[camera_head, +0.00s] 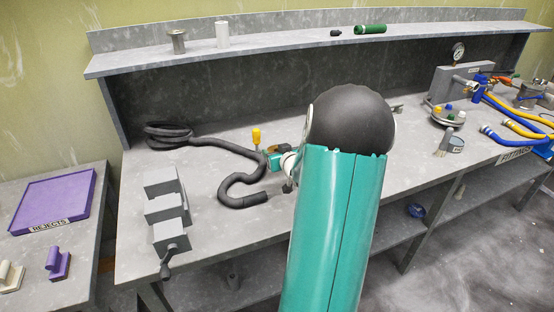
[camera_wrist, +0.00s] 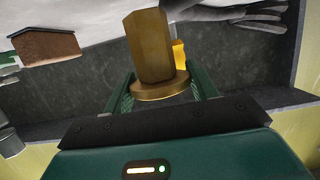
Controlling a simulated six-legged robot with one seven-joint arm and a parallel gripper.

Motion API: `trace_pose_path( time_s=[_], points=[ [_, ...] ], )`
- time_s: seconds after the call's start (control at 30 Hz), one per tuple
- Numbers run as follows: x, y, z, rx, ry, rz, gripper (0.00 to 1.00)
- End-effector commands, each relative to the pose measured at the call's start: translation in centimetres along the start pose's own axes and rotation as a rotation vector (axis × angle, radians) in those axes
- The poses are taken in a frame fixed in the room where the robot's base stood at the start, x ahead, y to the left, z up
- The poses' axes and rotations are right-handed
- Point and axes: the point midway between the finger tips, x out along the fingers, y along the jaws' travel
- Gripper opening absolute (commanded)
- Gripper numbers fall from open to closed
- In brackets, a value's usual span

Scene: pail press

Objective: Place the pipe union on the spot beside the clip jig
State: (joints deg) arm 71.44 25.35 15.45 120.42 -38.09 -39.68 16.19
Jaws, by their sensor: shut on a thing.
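The pipe union, a brass hexagonal piece with a round flange (camera_wrist: 152,45), sits between the green fingers of my gripper (camera_wrist: 160,80) in the wrist view. My gripper is shut on it. In the head view, a small teal part of my gripper (camera_head: 279,157) shows over the bench, left of my arm, and the rest is hidden. I cannot make out the union there. A brown block (camera_wrist: 45,46) lies at the upper left of the wrist view. I cannot tell whether it is the clip jig, and I cannot make out the spot.
A black hose (camera_head: 242,192) curls over the bench (camera_head: 212,170) beside a yellow-handled tool (camera_head: 257,136). A grey vise (camera_head: 167,210) stands at the front left. A purple rejects tray (camera_head: 55,200) lies on the left table. A gauge unit (camera_head: 460,80) and coloured hoses fill the right.

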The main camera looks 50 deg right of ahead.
Motion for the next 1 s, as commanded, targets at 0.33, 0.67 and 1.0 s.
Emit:
trace_pose_path(
  time_s=[0.33,0.67,1.0],
  points=[
    [0.8,0.0,2.8,-0.001,0.000,0.000,0.24],
    [0.8,0.0,3.1,0.000,-0.002,0.000,0.77],
    [0.8,0.0,2.9,0.000,-0.001,0.000,0.80]
  ],
)
